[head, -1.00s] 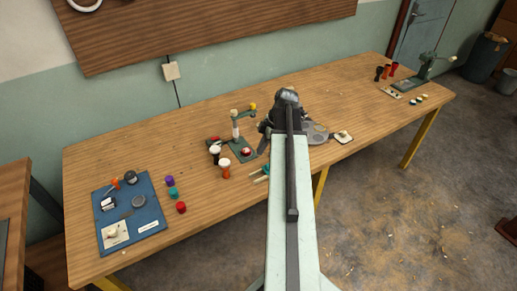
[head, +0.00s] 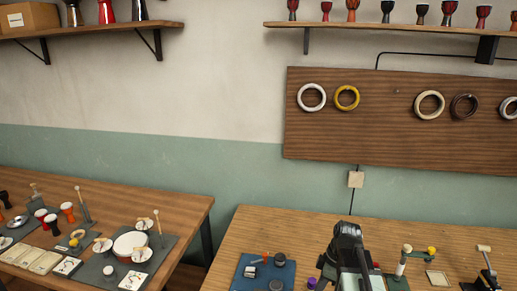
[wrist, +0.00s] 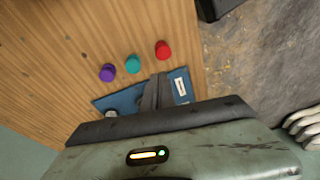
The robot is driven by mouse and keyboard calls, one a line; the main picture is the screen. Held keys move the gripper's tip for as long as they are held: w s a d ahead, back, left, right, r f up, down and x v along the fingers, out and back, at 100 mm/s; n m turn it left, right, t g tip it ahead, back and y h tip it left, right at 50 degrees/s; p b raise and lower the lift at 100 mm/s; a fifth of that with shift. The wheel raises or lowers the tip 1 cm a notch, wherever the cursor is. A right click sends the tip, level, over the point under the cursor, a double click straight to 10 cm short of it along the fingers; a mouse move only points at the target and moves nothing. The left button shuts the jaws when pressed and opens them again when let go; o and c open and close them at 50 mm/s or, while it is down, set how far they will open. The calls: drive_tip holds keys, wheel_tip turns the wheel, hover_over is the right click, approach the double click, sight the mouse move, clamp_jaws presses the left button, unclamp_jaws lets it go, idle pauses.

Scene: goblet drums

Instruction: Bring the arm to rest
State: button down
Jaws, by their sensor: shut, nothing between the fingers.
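My gripper (wrist: 160,82) shows in the wrist view as dark grey fingers just past the dark edge of my arm's housing. It is shut and empty. In that view it overlaps the blue mat (wrist: 118,102), apart from the row of small coloured pieces. In the head view my arm (head: 346,245) stands up at the bottom, in front of the right workbench (head: 262,222). The fingers cannot be made out there.
Purple (wrist: 107,73), teal (wrist: 132,64) and red (wrist: 162,50) pieces lie on the wood beside the mat. A stand with a yellow knob (head: 431,250) is right of my arm. A left table (head: 180,205) holds drums and cards. Rings hang on a board (head: 385,135).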

drive_tip(key=s+a+m+h, duration=0.2)
drive_tip(key=a+m, duration=0.5)
drive_tip(key=m, duration=0.6)
drive_tip(key=shift+s+f+m+h, duration=0.3)
drive_tip(key=shift+s, duration=0.6)
